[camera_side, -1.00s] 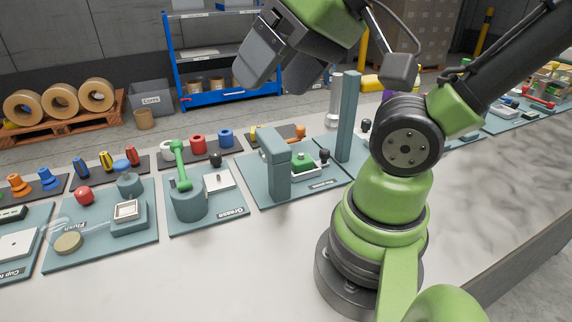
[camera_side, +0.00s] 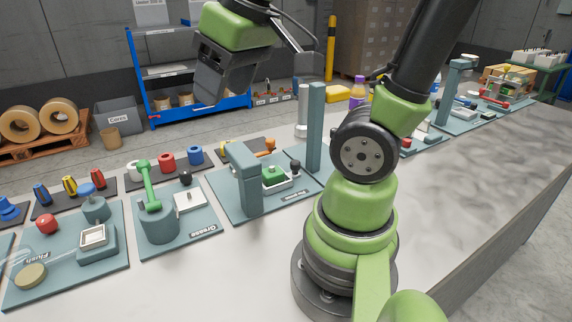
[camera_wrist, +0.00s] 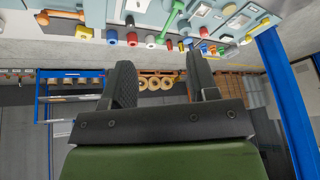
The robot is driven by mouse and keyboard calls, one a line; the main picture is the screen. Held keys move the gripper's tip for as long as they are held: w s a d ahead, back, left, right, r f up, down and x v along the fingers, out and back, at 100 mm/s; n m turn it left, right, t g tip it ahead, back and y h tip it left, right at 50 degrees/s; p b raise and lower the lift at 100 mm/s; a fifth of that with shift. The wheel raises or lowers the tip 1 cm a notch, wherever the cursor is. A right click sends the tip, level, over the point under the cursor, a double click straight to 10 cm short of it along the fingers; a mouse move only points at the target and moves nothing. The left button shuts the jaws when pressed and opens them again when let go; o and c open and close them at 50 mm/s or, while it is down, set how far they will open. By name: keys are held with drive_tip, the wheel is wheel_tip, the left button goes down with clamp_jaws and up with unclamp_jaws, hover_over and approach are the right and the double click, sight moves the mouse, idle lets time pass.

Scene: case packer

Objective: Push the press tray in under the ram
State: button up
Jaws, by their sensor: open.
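The press tray (camera_side: 284,188) appears to be the pale tray with a black knob (camera_side: 295,167), on a teal base plate right of the Grease station. A green block (camera_side: 274,175) sits at its left end. The teal press frame (camera_side: 247,178) stands to the left, its overhanging head in front of the green block. The ram itself cannot be made out, so I cannot tell how far under it the tray is. My gripper (camera_side: 208,98) is high above and behind the stations, pointing down, open and empty. In the wrist view, its two fingers (camera_wrist: 162,82) stand apart.
The Grease station with its green lever (camera_side: 150,188) is left of the press. A tall teal post (camera_side: 315,128) rises to the right. The bench front (camera_side: 190,285) is clear.

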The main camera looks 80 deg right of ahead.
drive_tip(key=w+d+f+n+g+h, duration=0.1)
drive_tip(key=w+d+f+n+g, duration=0.15)
drive_tip(key=d, duration=0.45)
drive_tip(key=n+g, duration=0.5)
drive_tip(key=g, duration=0.2)
approach(294, 161)
drive_tip(key=shift+m+t, duration=0.25)
drive_tip(key=x, duration=0.9)
drive_tip(key=shift+s+f, duration=0.3)
drive_tip(key=shift+s, duration=0.1)
drive_tip(key=shift+h, duration=0.3)
drive_tip(key=shift+c, duration=0.2)
